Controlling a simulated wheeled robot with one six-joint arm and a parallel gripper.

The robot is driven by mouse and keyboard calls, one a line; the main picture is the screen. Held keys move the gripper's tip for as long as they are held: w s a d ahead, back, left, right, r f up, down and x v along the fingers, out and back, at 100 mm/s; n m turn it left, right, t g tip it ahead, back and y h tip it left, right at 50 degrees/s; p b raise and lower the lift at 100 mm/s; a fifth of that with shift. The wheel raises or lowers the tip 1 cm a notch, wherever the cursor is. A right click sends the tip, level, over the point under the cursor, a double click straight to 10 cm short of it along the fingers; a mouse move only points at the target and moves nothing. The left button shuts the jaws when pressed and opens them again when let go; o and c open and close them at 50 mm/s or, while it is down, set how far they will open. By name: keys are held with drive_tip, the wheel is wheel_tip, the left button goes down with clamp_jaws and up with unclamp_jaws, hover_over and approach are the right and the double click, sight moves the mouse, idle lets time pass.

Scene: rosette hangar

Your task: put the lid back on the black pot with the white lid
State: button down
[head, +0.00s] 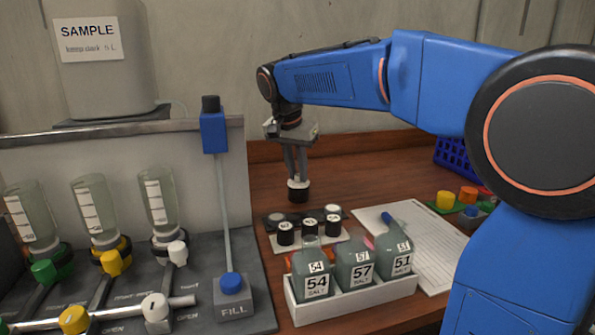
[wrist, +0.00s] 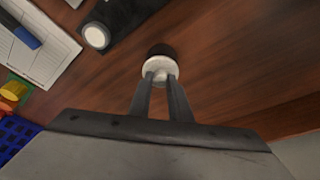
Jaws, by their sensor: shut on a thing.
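My gripper (head: 297,176) points straight down over the wooden table, its two long fingers close together. It is shut on a white lid (wrist: 158,67). The black pot (head: 298,194) is directly under this lid, upright, with the white showing at its top in the head view. In the wrist view the pot's dark side (wrist: 161,50) shows just beyond the lid. I cannot tell whether the lid is seated or whether the pot's base touches the table.
A dark rack (head: 259,221) with white-topped pots is just in front, and labelled bottles in a white tray (head: 355,297) are nearer. A paper sheet (head: 428,225) lies right. The filling station (head: 262,318) is left. Bare wood (wrist: 245,65) surrounds the pot behind.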

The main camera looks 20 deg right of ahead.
idle(0.4)
drive_tip(key=c, duration=1.1)
unclamp_jaws()
drive_tip(key=shift+r, duration=3.5)
clamp_jaws()
